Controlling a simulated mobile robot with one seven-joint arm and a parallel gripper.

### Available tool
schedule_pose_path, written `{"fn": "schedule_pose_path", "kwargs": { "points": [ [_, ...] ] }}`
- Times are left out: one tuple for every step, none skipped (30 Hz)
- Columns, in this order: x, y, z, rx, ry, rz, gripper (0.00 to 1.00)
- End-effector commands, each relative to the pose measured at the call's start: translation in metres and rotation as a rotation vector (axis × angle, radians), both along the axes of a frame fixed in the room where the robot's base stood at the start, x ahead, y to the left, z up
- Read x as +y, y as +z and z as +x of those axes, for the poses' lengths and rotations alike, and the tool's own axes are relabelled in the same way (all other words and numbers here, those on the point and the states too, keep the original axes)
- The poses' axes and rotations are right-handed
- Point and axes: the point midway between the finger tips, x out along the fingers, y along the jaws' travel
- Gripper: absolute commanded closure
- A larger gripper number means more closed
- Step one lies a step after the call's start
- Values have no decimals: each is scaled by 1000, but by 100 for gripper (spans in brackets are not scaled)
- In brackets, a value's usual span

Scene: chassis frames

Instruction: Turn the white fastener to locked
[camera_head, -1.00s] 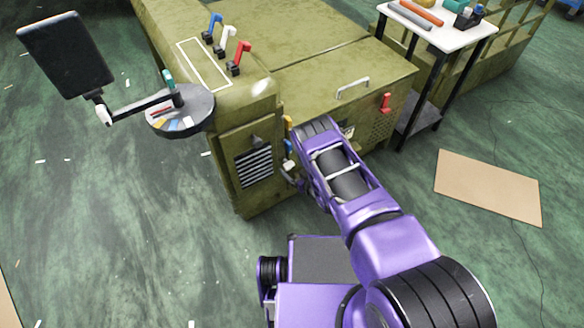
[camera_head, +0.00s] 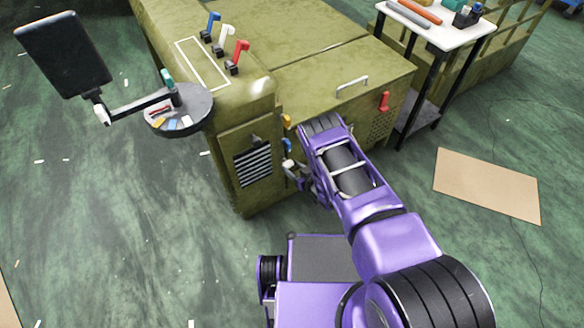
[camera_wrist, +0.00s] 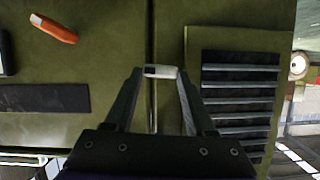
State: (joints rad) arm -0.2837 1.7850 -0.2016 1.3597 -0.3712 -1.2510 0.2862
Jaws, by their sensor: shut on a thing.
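The white fastener (camera_wrist: 160,71) lies level across the dark vertical seam of the olive cabinet in the wrist view, between my two fingertips. My gripper (camera_wrist: 161,74) is shut on it, with one finger at each end. A small dark patch shows at the fastener's left end. In the head view, my gripper (camera_head: 294,170) is low at the cabinet's front corner beside the louvred vent (camera_head: 253,166), partly hidden by my purple arm. The fastener is too small there to judge its angle.
A yellow fastener (camera_head: 287,120) and a blue one (camera_head: 287,145) sit above my gripper on the same corner. An orange-red handle (camera_wrist: 53,28) lies upper left in the wrist view. A white-topped table (camera_head: 440,30) stands right of the cabinet.

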Motion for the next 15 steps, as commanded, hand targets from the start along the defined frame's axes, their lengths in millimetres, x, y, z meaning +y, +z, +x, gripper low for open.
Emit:
{"fn": "schedule_pose_path", "kwargs": {
  "points": [
    [-2, 1, 2, 14, -5, 25, 100],
    [-2, 1, 2, 25, -3, 42, 100],
    [-3, 1, 3, 41, -5, 65, 100],
    [-3, 1, 3, 53, -5, 85, 100],
    [-3, 1, 3, 68, -5, 106, 100],
    [-4, 1, 3, 86, -4, 135, 100],
    [-4, 1, 4, 101, -5, 157, 100],
    [-5, 0, 4, 117, -5, 181, 100],
    [-5, 0, 4, 137, -6, 212, 100],
    [-6, 0, 5, 153, -5, 236, 100],
    [-6, 0, 5, 170, -6, 259, 100],
    [-6, 0, 5, 190, -5, 291, 100],
    [-7, 0, 6, 205, -5, 314, 100],
    [-7, -1, 5, 222, -4, 338, 100],
    [-7, -1, 6, 244, -5, 370, 100]
  ]
}}
